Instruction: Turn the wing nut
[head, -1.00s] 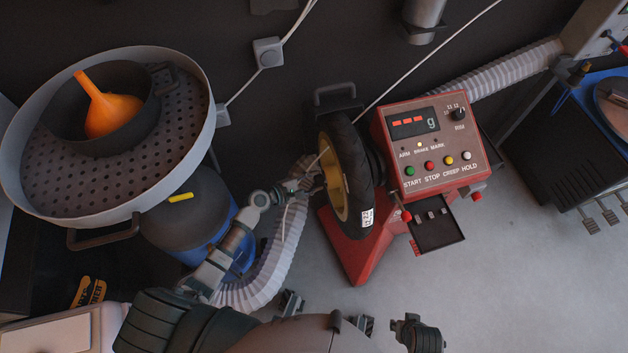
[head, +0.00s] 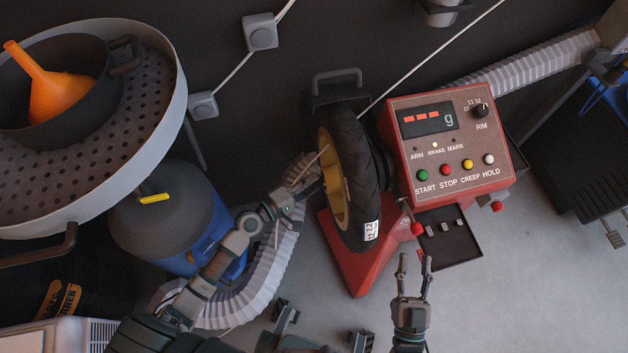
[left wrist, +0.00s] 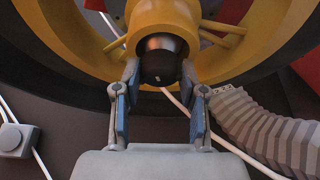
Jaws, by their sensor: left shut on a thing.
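A wheel with a black tyre (head: 357,185) and yellow rim (head: 334,190) is mounted upright on the red balancing machine (head: 445,145). In the left wrist view, a dark round wing nut (left wrist: 160,66) sits at the centre of the yellow hub (left wrist: 165,20), in front of a copper-coloured part. My left gripper (head: 306,180) is at the wheel's hub. Its two fingers (left wrist: 160,88) lie either side of the dark nut and are shut on it. The nut's wings are hard to make out. My right gripper (head: 414,262) is open and empty, below the machine's tray.
A grey drain pan (head: 150,130) with an orange funnel (head: 55,85) stands at the left above a blue drum (head: 205,235). A ribbed hose (head: 270,270) runs behind my left arm. A small black tray (head: 465,245) juts from the machine. Grey floor lies clear at lower right.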

